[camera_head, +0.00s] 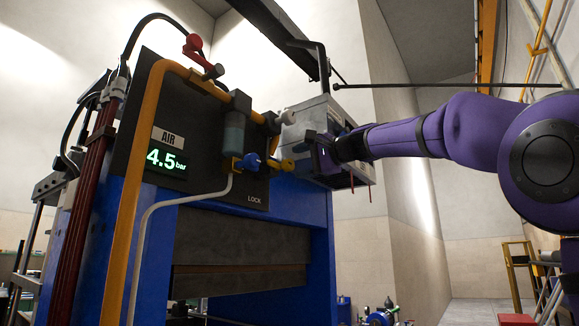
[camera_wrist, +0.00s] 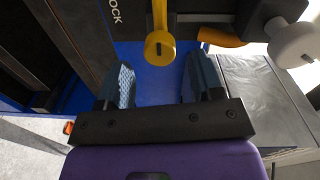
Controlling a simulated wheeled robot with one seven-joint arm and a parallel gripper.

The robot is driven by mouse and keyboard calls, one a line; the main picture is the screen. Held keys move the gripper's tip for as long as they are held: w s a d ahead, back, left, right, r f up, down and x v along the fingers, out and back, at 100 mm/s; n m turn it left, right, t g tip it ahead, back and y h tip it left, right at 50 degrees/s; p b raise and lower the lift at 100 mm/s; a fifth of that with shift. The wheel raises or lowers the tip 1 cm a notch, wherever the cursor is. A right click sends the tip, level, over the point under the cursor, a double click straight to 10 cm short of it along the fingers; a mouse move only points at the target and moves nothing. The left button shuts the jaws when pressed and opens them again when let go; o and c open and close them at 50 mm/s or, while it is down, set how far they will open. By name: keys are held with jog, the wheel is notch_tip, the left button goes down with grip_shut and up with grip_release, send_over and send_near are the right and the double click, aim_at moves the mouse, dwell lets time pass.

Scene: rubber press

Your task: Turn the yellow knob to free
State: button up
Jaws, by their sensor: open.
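The yellow knob (camera_head: 283,164) sits low on the right side of the dark air panel, to the right of a blue knob. In the wrist view the yellow knob (camera_wrist: 160,48) is a long bar with a round end, lying just beyond my fingertips and between their lines. My gripper (camera_wrist: 157,70) is open, with blue pads on both fingers and nothing between them. In the head view my gripper (camera_head: 314,152) is to the right of the yellow knob. The knob looks apart from both fingers. The word LOCK (camera_head: 257,199) is printed below it; no FREE label is readable.
A blue knob (camera_head: 248,162) and a filter bowl (camera_head: 234,132) are close on the left. A pale round knob (camera_wrist: 293,42) and an orange pipe (camera_wrist: 222,38) lie to the right in the wrist view. The air display (camera_head: 166,160) reads 4.5 bar. A grey box (camera_head: 310,115) stands behind my gripper.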

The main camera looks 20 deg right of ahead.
jog(key=shift+v, duration=2.7)
